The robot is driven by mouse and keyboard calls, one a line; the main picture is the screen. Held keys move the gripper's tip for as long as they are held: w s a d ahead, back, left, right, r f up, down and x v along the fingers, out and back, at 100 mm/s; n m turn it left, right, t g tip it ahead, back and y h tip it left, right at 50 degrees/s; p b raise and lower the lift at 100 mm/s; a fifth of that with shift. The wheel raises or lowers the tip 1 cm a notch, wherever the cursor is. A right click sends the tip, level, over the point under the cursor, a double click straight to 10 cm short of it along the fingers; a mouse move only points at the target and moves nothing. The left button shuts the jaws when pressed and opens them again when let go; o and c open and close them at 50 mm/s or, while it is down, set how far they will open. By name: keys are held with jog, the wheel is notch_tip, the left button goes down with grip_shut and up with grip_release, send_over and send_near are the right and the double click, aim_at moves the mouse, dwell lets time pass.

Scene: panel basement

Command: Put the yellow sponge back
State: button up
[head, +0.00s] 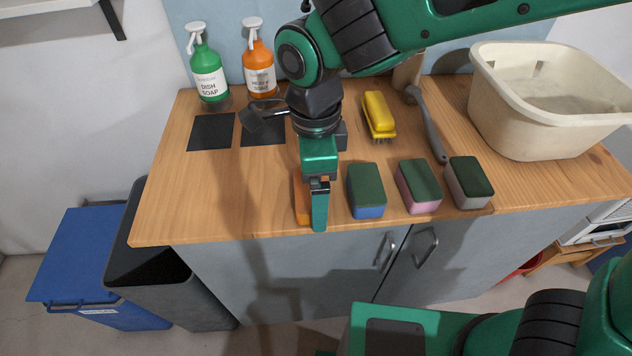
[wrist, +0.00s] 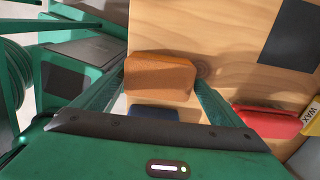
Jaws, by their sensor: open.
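An orange-yellow sponge (wrist: 160,76), the only one of that colour I see, lies near the counter's front edge. In the head view, only a strip of it (head: 301,206) shows beside my finger. My gripper (head: 318,205) points down over it, and in the wrist view the open fingers (wrist: 162,82) stand on either side of it. I cannot tell whether they touch it. To its right in the head view stand a blue sponge (head: 367,190), a pink sponge (head: 420,187) and a grey sponge (head: 469,183) in a row, all with dark green tops.
A yellow brush (head: 379,117), a grey-handled brush (head: 428,125) and a cream basin (head: 545,135) are behind and right. Two dark mats (head: 212,132) and soap bottles (head: 208,70) are back left. A red item (wrist: 268,121) and a WAX-labelled item (wrist: 312,117) show in the wrist view.

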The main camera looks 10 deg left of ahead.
notch_tip(320, 180, up, 12)
jog(key=shift+r, duration=0.15)
dwell(0.3)
jog(key=w+d+f+n, duration=0.1)
jog(key=w+d, duration=0.1)
jog(key=d, duration=0.7)
jog(key=w+d+f+n, duration=0.1)
jog(key=w+d, duration=0.1)
jog(key=d, duration=0.6)
jog(key=w+d+f+n, duration=0.1)
jog(key=w+d, duration=0.1)
jog(key=d, duration=0.7)
jog(key=shift+w+d+n, duration=0.3)
jog(key=shift+w+n, duration=0.05)
jog(key=shift+n, duration=0.05)
jog(key=s+d+f+n, duration=0.2)
jog(key=s+d+f, duration=0.1)
jog(key=s+d, duration=0.4)
jog(key=s+d+f+n, duration=0.3)
jog(key=s+d, duration=0.4)
jog(key=d, duration=0.5)
jog(key=shift+d, duration=0.3)
jog(key=shift+w, duration=0.1)
